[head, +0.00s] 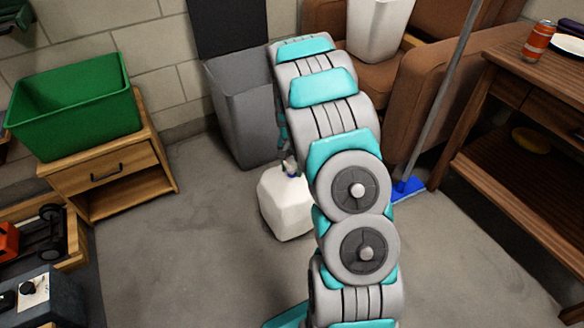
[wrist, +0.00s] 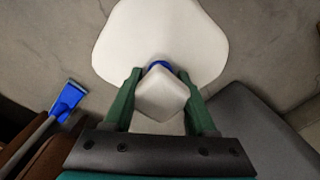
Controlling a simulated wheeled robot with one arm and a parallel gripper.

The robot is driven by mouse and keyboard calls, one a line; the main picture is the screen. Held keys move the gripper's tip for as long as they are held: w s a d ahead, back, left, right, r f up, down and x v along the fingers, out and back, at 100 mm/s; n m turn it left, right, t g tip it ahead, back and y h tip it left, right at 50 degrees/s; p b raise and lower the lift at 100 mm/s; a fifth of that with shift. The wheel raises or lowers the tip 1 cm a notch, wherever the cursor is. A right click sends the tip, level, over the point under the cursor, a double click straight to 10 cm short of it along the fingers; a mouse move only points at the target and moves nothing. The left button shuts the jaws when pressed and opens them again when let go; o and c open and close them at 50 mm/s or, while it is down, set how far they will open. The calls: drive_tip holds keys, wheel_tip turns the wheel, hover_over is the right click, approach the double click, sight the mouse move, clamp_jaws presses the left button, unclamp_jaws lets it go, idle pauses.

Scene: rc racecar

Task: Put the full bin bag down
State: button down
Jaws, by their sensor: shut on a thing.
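The full bin bag (head: 285,208) is white and bulging, with a blue tie at its neck. It hangs upright under my gripper, in front of the grey bin (head: 242,110). I cannot tell whether its bottom touches the floor. In the wrist view the bag (wrist: 160,35) fills the top middle, and its gathered top sits between the two green fingers. My gripper (wrist: 161,80) is shut on the bag's neck, by the blue tie. In the head view my arm hides most of the gripper and the bag's right edge.
A wooden cabinet (head: 108,170) with a green crate (head: 75,105) stands left. A brown armchair (head: 420,75) holding a white bin (head: 378,30) is behind right. A blue broom (head: 408,188) and wooden table (head: 500,110) are right. Floor (head: 180,260) left of the bag is clear.

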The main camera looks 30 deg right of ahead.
drive_tip(key=shift+c, duration=1)
unclamp_jaws()
drive_tip(key=shift+r, duration=0.5)
wheel_tip(320, 180, up, 11)
drive_tip(key=s+a+r+n, duration=0.2)
drive_tip(key=s+a+r, duration=0.25)
drive_tip(key=s, duration=0.35)
drive_tip(key=s+a+r+n+g, duration=0.1)
drive_tip(key=s+a+r+n, duration=0.1)
drive_tip(key=s+a+r, duration=0.45)
drive_tip(key=s+a+r+n, duration=0.2)
drive_tip(key=s+a, duration=0.1)
drive_tip(key=s, duration=0.6)
drive_tip(key=s+a+n, duration=0.1)
drive_tip(key=s+n, duration=0.1)
drive_tip(key=s, duration=0.5)
drive_tip(key=s+a+n, duration=0.2)
drive_tip(key=s, duration=0.5)
drive_tip(key=shift+s+a+g, duration=0.3)
drive_tip(key=shift+s+g, duration=0.05)
drive_tip(key=shift+g, duration=0.05)
